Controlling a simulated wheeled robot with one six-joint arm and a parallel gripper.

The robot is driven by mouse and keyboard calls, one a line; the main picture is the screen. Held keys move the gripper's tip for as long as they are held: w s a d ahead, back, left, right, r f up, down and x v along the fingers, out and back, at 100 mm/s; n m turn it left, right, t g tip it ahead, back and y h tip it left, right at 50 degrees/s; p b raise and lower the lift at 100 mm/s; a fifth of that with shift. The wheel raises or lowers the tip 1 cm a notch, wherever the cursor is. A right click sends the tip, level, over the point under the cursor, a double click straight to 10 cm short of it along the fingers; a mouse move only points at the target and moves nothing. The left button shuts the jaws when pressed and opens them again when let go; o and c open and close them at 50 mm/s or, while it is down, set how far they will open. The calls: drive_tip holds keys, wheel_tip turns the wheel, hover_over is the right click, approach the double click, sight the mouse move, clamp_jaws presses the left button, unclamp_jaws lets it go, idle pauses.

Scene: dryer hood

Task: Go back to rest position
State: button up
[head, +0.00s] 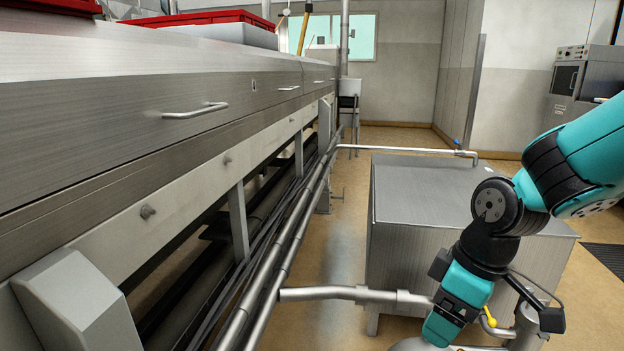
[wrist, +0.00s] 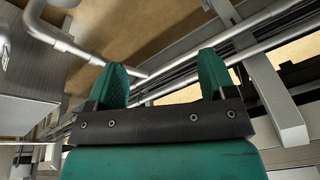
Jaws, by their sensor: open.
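My gripper (wrist: 163,84) shows in the wrist view with its two teal fingers apart and nothing between them. Beyond the fingers are metal pipes and the tan floor. In the head view my teal and black arm comes in from the right and bends down in front of a metal cabinet. The fingertips are hard to make out there, near the bottom edge. The steel dryer hood unit (head: 130,125) runs along the left side, apart from my arm. Its front panel carries a bar handle (head: 195,110), and the panels look closed.
A grey metal cabinet (head: 420,190) stands close behind my arm. Pipes (head: 345,293) run low between it and the hood unit. Red trays (head: 215,17) lie on top of the unit. Open tan floor (head: 335,225) lies between unit and cabinet. An oven-like machine (head: 580,75) stands at the back right.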

drive_tip(key=s+a+r+m+y, duration=0.1)
drive_tip(key=s+a+r+m, duration=0.1)
drive_tip(key=s+r, duration=0.35)
drive_tip(key=s+a+r+m, duration=0.1)
drive_tip(key=s+a+r, duration=0.1)
drive_tip(key=s, duration=0.6)
wheel_tip(320, 180, up, 24)
drive_tip(key=p, duration=2.4)
drive_tip(key=shift+s+a+f, duration=0.2)
